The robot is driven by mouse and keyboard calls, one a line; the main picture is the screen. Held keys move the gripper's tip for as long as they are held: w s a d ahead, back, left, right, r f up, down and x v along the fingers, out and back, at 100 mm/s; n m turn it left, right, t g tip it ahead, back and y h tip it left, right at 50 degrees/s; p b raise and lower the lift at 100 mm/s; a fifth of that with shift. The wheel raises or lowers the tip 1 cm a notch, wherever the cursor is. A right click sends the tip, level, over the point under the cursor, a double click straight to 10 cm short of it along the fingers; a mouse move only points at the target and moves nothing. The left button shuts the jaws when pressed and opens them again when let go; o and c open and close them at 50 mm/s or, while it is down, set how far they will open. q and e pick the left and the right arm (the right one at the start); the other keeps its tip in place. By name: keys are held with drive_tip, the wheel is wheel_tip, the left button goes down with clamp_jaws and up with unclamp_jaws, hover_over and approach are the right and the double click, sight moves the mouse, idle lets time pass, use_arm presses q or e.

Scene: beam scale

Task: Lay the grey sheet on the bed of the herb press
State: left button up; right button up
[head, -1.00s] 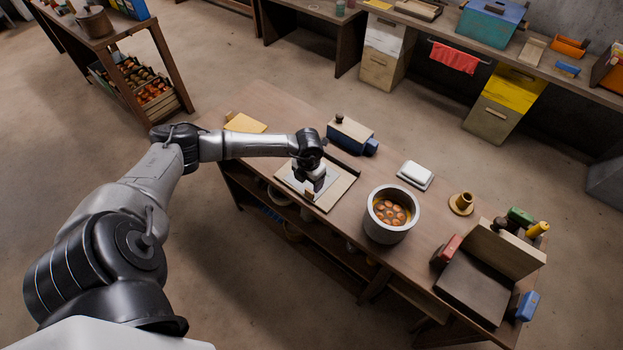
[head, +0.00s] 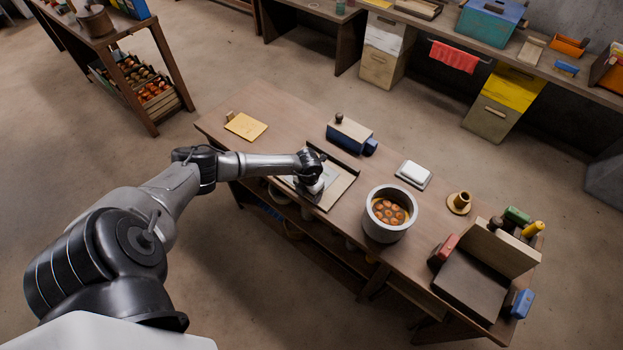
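The grey sheet (head: 329,174) lies on a shallow tan tray (head: 342,190) with a dark back rail, near the table's front edge. My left gripper (head: 313,191) points down over the sheet and hides part of it. Its fingers are too small and covered to show whether they are open or shut on the sheet's edge. What looks like the herb press stands at the table's right end, with a flat dark bed (head: 470,285) and a raised wooden board (head: 500,247) behind it. The bed looks bare. My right gripper is not in view.
Between tray and press stand a grey pot (head: 388,232) with round orange slices, a white block on a dark base (head: 413,173) and a brass-coloured cup (head: 459,203). A blue box (head: 350,135) stands behind the tray. Red (head: 443,248) and blue (head: 522,303) blocks flank the bed.

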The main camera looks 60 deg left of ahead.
use_arm(q)
drive_tip(key=c, duration=1.1)
drive_tip(key=shift+c, duration=0.2)
